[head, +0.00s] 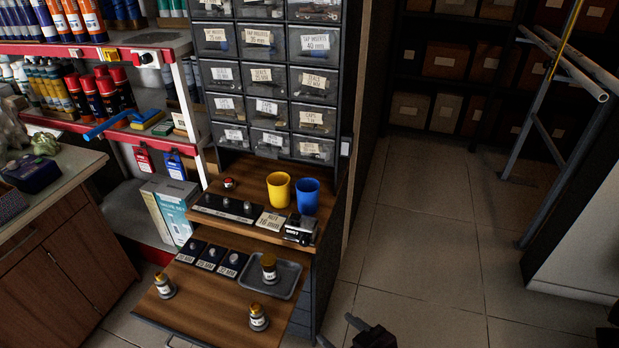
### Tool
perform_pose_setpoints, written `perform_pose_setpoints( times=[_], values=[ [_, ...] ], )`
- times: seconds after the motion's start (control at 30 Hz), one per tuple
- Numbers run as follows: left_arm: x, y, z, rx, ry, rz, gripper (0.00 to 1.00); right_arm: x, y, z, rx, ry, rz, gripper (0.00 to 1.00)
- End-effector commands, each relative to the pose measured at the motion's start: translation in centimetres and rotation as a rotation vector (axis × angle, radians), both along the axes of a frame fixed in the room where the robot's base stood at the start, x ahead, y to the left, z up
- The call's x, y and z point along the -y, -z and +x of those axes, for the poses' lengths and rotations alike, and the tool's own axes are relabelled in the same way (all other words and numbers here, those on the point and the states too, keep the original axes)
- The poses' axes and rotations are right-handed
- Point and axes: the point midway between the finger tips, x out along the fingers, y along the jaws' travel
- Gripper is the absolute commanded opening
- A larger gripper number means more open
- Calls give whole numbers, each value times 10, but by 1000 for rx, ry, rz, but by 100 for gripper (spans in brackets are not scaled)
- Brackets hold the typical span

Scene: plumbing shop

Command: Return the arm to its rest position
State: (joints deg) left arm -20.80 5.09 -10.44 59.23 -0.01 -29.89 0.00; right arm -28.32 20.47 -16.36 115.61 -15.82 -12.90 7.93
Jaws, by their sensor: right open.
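My right gripper (340,331) shows at the bottom edge, with its dark fingers apart and nothing between them. It is to the right of the pull-out wooden shelf (205,305), over the tiled floor. Most of its arm is out of the picture. My left gripper is not in view.
On the pull-out shelf are a grey tray (287,277) holding a capped jar (269,268), and two more jars (165,285) (258,317). Above stand a yellow cup (278,189) and a blue cup (307,196), below the drawer cabinet (268,75). Floor (420,255) to the right is clear.

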Motion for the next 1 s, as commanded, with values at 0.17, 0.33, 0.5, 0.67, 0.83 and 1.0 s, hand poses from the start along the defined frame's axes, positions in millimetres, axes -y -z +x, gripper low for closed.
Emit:
perform_pose_setpoints(
  times=[0.17,0.33,0.5,0.67,0.83,1.0],
  values=[
    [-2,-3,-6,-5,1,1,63,15,31,2,-60,42,-31,59],
    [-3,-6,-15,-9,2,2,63,35,74,-1,-142,95,-73,59],
    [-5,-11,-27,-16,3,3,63,63,132,-16,-261,166,-131,59],
    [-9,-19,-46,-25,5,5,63,100,205,-60,-440,254,-215,59],
    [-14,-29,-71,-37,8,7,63,137,280,-147,-675,339,-324,59],
    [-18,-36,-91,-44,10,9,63,155,319,-237,-867,380,-415,59]
  ],
)
